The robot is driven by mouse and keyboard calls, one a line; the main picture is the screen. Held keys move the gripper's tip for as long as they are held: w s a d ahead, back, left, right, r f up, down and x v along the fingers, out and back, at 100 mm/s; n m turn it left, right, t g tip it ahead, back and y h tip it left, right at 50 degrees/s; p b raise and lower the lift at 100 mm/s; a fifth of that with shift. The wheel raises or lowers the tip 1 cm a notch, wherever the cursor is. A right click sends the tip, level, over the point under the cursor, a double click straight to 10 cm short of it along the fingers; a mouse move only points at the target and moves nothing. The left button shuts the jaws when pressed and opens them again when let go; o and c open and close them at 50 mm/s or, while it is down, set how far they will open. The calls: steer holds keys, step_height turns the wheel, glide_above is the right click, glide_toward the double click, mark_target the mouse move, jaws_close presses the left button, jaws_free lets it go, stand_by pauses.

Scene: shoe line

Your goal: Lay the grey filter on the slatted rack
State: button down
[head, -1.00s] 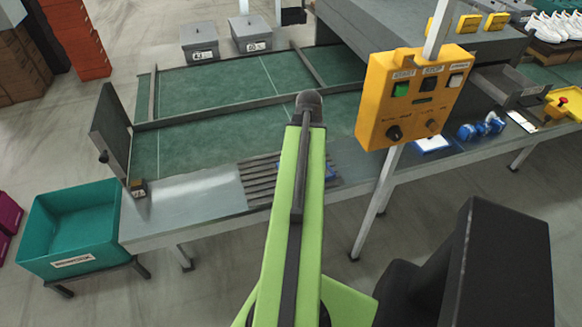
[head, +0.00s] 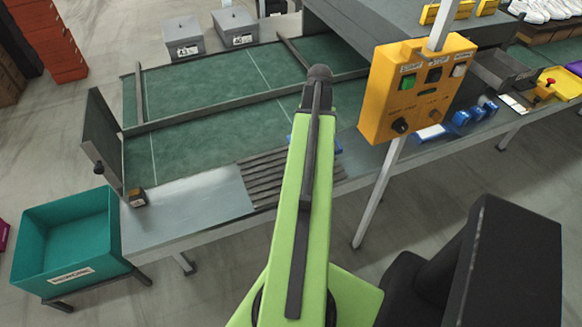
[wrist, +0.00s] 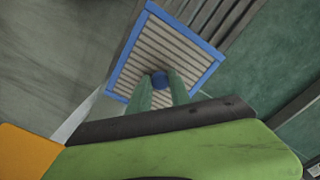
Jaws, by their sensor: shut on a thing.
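The grey filter (wrist: 185,50) is a square pleated panel with a blue frame and a small blue knob in the wrist view. My gripper (wrist: 160,84) is shut on the knob, with one finger on each side. The slatted rack (wrist: 232,18) shows just beyond the filter's upper edge in the wrist view. In the head view the rack (head: 262,184) lies on the bench's front strip, partly behind my arm. There only bits of the filter's blue frame (head: 338,145) show beside the arm; the gripper is hidden. The filter's height above the bench cannot be told.
A yellow control box (head: 415,88) on a post stands right of my arm. Blue items (head: 470,115) lie beyond it. A teal bin (head: 65,245) stands at the left end of the bench. The metal strip (head: 190,200) left of the rack is largely clear.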

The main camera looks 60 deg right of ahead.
steer(key=w+d+r, duration=0.1)
steer(key=w+d, duration=0.5)
steer(key=w, duration=0.2)
steer(key=a+f+b, duration=0.3)
steer(key=a, duration=0.1)
steer(key=s+a+f+b, duration=0.1)
steer(key=a+f+b, duration=0.3)
steer(key=s+a+f+b, duration=0.1)
steer(key=a+f+b, duration=0.2)
steer(key=a+f, duration=0.1)
steer(key=shift+f+b, duration=0.2)
steer(key=shift+b, duration=0.2)
steer(key=shift+r, duration=0.25)
steer(key=shift+f, duration=0.25)
steer(key=c, duration=1.2)
jaws_free()
steer(key=shift+r, duration=0.1)
